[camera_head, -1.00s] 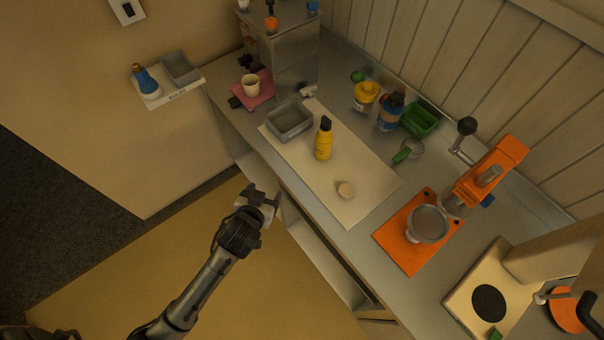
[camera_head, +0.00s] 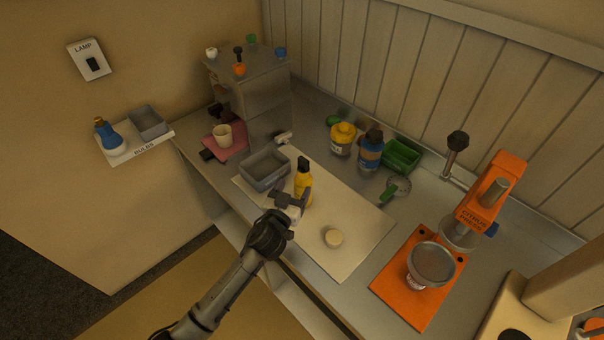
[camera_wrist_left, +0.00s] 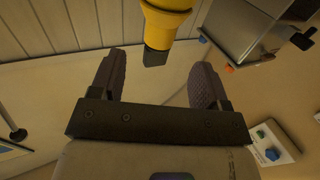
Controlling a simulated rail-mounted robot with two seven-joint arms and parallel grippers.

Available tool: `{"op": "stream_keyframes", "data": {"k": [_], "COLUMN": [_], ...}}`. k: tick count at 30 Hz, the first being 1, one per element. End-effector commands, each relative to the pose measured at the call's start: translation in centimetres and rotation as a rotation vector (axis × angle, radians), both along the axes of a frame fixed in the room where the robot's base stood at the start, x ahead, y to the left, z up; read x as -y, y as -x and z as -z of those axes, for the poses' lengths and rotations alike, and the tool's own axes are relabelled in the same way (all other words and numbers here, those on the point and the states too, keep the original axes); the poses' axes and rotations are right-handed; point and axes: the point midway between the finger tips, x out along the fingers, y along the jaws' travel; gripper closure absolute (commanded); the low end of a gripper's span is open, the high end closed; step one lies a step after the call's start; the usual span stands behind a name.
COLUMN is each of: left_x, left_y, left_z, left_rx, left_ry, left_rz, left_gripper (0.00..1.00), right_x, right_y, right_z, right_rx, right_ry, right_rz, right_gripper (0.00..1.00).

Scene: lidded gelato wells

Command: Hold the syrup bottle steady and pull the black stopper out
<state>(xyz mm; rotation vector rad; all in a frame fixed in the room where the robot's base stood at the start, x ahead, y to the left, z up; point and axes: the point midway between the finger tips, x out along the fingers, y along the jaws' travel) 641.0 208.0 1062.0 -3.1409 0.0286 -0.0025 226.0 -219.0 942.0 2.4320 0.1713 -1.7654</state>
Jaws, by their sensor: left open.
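The yellow syrup bottle (camera_head: 304,183) stands upright on the pale board (camera_head: 345,225), with the black stopper (camera_head: 303,163) in its top. My left gripper (camera_head: 293,197) is open and in front of the bottle, hiding part of its lower body in the head view. In the left wrist view the bottle (camera_wrist_left: 166,22) comes in from the top edge, and its black stopper (camera_wrist_left: 155,56) shows between the two spread fingers, with gaps on both sides. My right gripper is not in view.
A yellow-lidded jar (camera_head: 342,138), a blue bottle (camera_head: 369,150) and a green tray (camera_head: 402,155) stand behind. An orange press (camera_head: 490,195) is at right.

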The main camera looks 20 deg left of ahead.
Motion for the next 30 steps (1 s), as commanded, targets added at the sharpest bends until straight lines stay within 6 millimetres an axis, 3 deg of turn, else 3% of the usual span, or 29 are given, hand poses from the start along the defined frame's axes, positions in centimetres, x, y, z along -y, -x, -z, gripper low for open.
{"op": "stream_keyframes", "data": {"k": [6,13,20,30], "left_x": [0.1,0.1,0.2,0.1], "left_y": [-3.8,-6.3,-7.5,-7.6], "left_z": [0.1,0.1,0.0,0.1], "left_rx": [-0.001,0.000,-0.001,-0.001], "left_ry": [0.000,0.000,0.001,0.001], "left_rz": [-0.001,-0.001,0.000,0.000], "left_gripper": [0.31,0.31,0.31,0.31], "right_x": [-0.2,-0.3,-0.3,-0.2], "right_y": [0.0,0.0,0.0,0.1], "right_z": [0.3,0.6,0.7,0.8], "right_rx": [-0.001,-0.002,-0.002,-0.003], "right_ry": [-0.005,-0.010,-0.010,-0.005], "right_rz": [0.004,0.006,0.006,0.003], "right_gripper": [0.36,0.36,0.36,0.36]}}
